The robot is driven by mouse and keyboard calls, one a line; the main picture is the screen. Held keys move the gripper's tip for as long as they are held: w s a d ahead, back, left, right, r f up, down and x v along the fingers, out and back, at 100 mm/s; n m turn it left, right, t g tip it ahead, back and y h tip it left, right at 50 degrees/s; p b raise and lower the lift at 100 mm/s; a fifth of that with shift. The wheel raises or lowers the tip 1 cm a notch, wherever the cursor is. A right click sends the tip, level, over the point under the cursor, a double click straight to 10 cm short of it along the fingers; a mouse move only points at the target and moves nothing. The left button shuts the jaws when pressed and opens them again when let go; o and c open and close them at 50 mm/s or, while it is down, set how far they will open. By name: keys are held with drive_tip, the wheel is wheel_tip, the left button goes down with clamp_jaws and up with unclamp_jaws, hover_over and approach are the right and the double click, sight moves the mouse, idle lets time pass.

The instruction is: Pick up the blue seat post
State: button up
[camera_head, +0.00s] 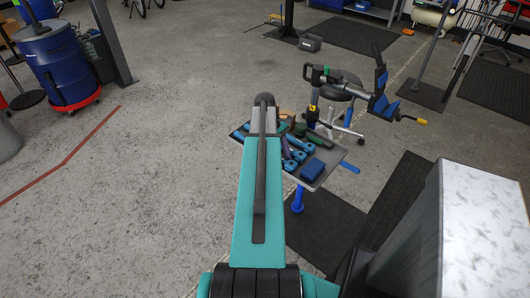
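I cannot tell for certain which thing is the blue seat post. Several small blue tools or parts lie on a grey tray (330,172) in the middle of the view. A dark blue block (312,169) lies near the tray's front edge. A thin blue bar (349,167) shows just past the tray's right edge. A short upright blue post (297,201) shows below the tray, partly hidden by it. My teal arm reaches forward over the tray's left part and hides some of it. My gripper is not visible.
A repair stand with a clamp (335,80) and a stool (345,88) stand just beyond the tray. A white-topped cabinet (485,215) is close at right. A blue drum (55,65) on a red dolly is at far left.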

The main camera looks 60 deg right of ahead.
drive_tip(key=c, duration=1)
drive_tip(key=shift+o, duration=0.2)
drive_tip(key=shift+r, duration=0.15)
drive_tip(key=shift+r+p, duration=1.45)
drive_tip(key=shift+r, duration=0.2)
drive_tip(key=shift+a+r, duration=0.1)
drive_tip(key=shift+r, duration=0.05)
drive_tip(key=s+a+r+p, duration=0.1)
drive_tip(key=s+a+p, duration=0.3)
drive_tip(key=s+a, duration=0.4)
drive_tip(key=a, duration=0.3)
drive_tip(key=shift+r, duration=0.2)
